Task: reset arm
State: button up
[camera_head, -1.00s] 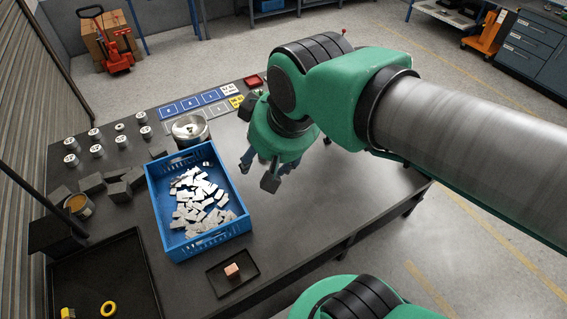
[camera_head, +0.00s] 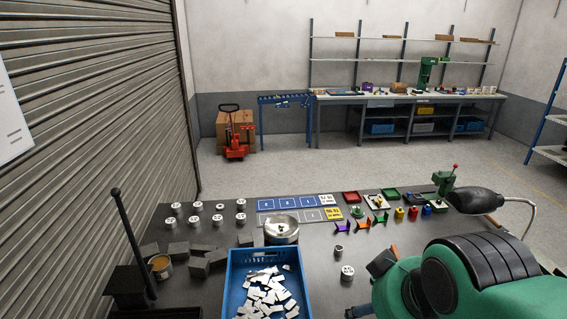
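My green arm fills the lower right of the head view, bent over the right side of the dark table (camera_head: 215,285). My gripper (camera_head: 360,311) is mostly cut off by the bottom edge. Only a small dark piece of it seems to show, so its fingers and any load are hidden.
A blue crate (camera_head: 233,262) of pale metal pieces stands left of my arm, with a steel pot (camera_head: 281,230) behind it. Weights, grey blocks, a blue card strip (camera_head: 300,203) and small coloured parts cover the back. A roller shutter (camera_head: 95,120) is at left.

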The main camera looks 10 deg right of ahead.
notch_tip(320, 180, down, 3)
jog(key=shift+f+b, duration=0.2)
jog(key=shift+b, duration=1.05)
